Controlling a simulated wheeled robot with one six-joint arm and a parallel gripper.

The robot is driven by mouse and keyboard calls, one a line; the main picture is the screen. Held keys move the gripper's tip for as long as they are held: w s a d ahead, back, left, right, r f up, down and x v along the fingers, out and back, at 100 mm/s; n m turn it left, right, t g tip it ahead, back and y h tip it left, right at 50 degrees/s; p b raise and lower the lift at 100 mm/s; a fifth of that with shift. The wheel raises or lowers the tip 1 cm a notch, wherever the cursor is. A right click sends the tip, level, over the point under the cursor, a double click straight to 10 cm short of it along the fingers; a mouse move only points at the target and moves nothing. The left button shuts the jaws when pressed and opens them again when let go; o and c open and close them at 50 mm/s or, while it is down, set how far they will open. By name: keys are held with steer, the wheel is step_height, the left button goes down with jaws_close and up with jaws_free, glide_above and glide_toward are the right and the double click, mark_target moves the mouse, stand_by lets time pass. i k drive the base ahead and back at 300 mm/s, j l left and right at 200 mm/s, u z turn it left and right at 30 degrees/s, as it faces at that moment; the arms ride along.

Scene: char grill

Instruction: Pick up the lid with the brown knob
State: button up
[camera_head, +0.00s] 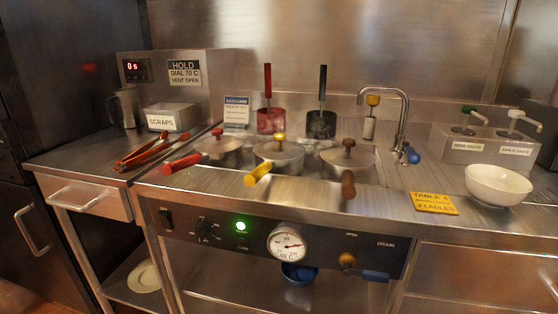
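The lid with the brown knob (334,154) sits on the right one of three pots in the counter, in the head view. Its dark brown knob (348,143) stands up in the middle. A brown handle (348,185) sticks out toward the front below this lid. A lid with a yellow knob (279,150) is to its left, and a lid with a red knob (218,145) is farther left. My gripper is not in view.
Behind the lids stand a red holder (270,121) and a dark holder (320,125), each with an upright handle. A tap (404,118) is right of the brown-knob lid. A white bowl (498,186) stands at right. Tongs (145,152) lie at left.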

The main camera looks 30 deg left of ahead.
mark_target(346, 156)
steer(key=j, duration=0.5)
steer(key=j+z, duration=0.1)
steer(key=j, duration=0.35)
steer(key=k+j, duration=0.15)
steer(key=j, duration=0.35)
steer(key=j+z, duration=0.15)
steer(key=j, duration=0.35)
steer(key=k+j, duration=0.1)
steer(key=j, duration=0.35)
steer(key=k+j+z, duration=0.1)
steer(key=j, duration=0.4)
steer(key=k+j, duration=0.1)
steer(key=j, duration=0.35)
steer(key=j+z, duration=0.1)
steer(key=j, duration=0.35)
steer(key=i+l, duration=0.1)
steer(key=l, duration=0.3)
steer(key=i+l, duration=0.15)
steer(key=l, duration=0.25)
